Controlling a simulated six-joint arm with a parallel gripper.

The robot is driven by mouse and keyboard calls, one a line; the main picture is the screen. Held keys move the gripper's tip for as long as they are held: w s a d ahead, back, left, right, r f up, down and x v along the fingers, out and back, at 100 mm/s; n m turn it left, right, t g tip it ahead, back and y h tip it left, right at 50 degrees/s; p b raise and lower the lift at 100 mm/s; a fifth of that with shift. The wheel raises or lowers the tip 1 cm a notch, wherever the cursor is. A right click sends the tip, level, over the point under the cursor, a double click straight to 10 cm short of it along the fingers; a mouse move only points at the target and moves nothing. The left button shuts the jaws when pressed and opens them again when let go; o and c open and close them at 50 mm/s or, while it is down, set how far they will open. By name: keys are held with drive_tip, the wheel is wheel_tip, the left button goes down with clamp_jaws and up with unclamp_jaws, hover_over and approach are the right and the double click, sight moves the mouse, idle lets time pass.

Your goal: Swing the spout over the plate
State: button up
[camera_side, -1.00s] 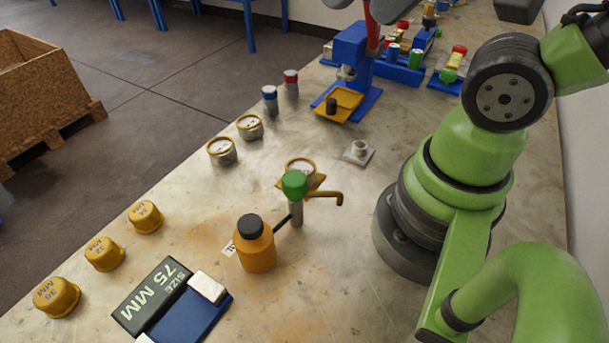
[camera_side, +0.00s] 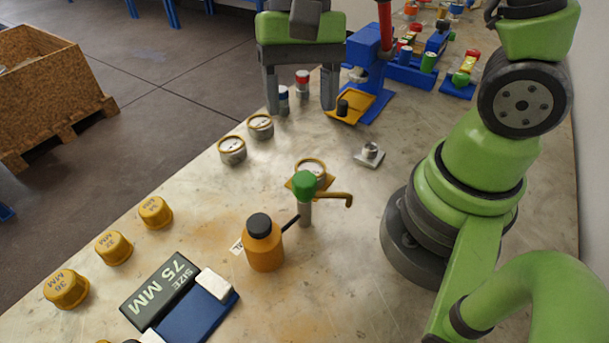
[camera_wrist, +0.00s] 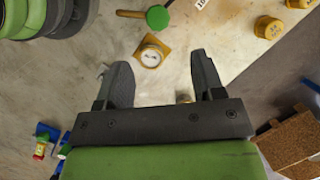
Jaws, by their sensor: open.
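The spout (camera_side: 338,196) is a thin brass arm on a grey post with a green knob (camera_side: 304,180) on top. It reaches right from the post and bends down at its end, away from the plate. The yellow square plate (camera_side: 291,184) lies just behind the post, bearing a round brass-rimmed vessel (camera_side: 312,167). In the wrist view, the spout (camera_wrist: 130,13) and green knob (camera_wrist: 157,17) lie beyond the plate (camera_wrist: 165,43). My gripper (camera_side: 300,106) is open and empty, above the table's far-left edge, behind the spout. It also shows in the wrist view (camera_wrist: 161,62).
An orange bottle (camera_side: 263,249) stands close left of the post, with a dark bar between them. Two round vessels (camera_side: 232,151) and several yellow caps (camera_side: 113,248) line the left edge. A blue press (camera_side: 368,60) stands behind. Bare table lies right of the spout.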

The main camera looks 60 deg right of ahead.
sight(304, 178)
drive_tip(key=shift+m+g, duration=0.3)
drive_tip(key=shift+g, duration=0.2)
drive_tip(key=x, duration=1.2)
drive_tip(key=shift+w+d+f, duration=0.1)
drive_tip(key=shift+w+d, duration=0.05)
drive_tip(key=shift+w, duration=0.25)
clamp_jaws()
